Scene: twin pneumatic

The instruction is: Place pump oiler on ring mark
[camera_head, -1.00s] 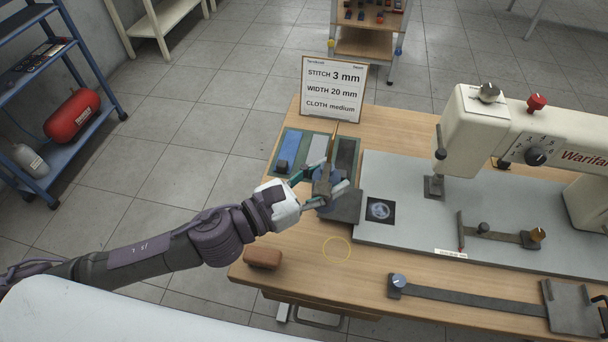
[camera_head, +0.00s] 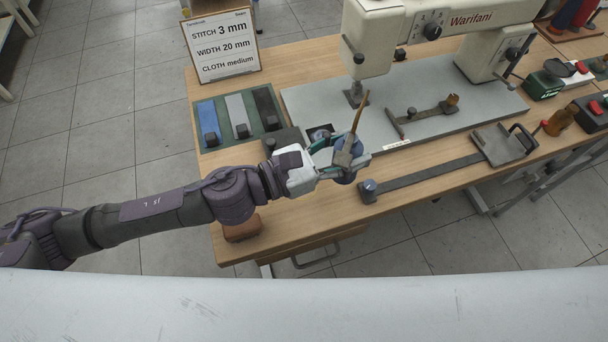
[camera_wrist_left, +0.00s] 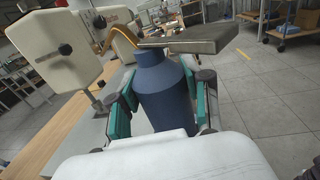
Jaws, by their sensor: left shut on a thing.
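The pump oiler (camera_head: 345,175) has a round blue body, a grey lever or plate on top and a thin brass spout. My left gripper (camera_head: 340,163) is shut on its body, with teal-edged fingers on either side. In the left wrist view the oiler (camera_wrist_left: 164,95) stands roughly upright between the fingers (camera_wrist_left: 160,112). In the head view it is over the front part of the wooden table; I cannot tell its height above the wood. The ring mark is not visible now and is probably hidden behind my left gripper and arm. My right gripper is not in view.
The sewing machine (camera_head: 375,40) and its grey plate (camera_head: 460,85) stand behind the oiler. A flat bar with a blue-grey knob (camera_head: 368,190) lies right of it. A brown block (camera_head: 242,228) sits at the front left edge. A sign (camera_head: 220,45) and three-strip tray (camera_head: 208,143) are behind.

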